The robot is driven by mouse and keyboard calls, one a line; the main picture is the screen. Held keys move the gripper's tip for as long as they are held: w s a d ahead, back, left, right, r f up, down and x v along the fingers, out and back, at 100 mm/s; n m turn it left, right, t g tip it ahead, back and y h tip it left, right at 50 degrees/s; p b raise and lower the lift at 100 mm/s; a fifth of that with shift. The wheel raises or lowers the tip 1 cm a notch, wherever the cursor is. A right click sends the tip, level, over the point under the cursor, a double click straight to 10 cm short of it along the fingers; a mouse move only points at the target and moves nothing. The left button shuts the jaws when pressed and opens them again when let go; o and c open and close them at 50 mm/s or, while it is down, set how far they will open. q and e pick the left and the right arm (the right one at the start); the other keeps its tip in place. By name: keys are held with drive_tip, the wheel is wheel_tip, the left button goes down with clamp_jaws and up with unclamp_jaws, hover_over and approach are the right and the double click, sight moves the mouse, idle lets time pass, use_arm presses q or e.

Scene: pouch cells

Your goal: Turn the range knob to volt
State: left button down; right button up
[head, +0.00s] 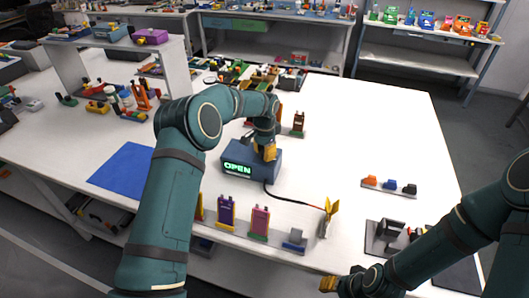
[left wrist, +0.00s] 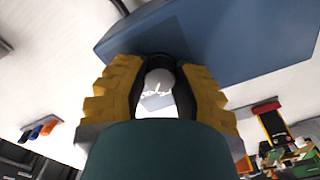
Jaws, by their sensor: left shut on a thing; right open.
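The meter (head: 240,172) is a blue box on the white table, with a lit green display reading "OPEN". Its blue body also fills the top of the left wrist view (left wrist: 235,40). My left gripper (head: 267,150) is at the right part of the meter. In the left wrist view its yellow-padded fingers (left wrist: 160,90) are closed around a small round, pale-faced part, which I take to be the range knob (left wrist: 157,84). The knob's setting cannot be read, and in the head view the gripper hides it. My right gripper (head: 333,284) is open near the table's front edge, partly cut off.
A cable runs from the meter to a yellow fixture (head: 328,215) at the right. Coloured pouch cells (head: 226,212) stand upright along the front. A blue mat (head: 123,170) lies to the left.

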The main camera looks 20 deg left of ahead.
use_arm(q)
drive_tip(key=c, duration=0.7)
unclamp_jaws()
drive_tip(key=shift+r, duration=0.1)
wheel_tip(320, 180, up, 12)
drive_tip(key=shift+f, duration=0.1)
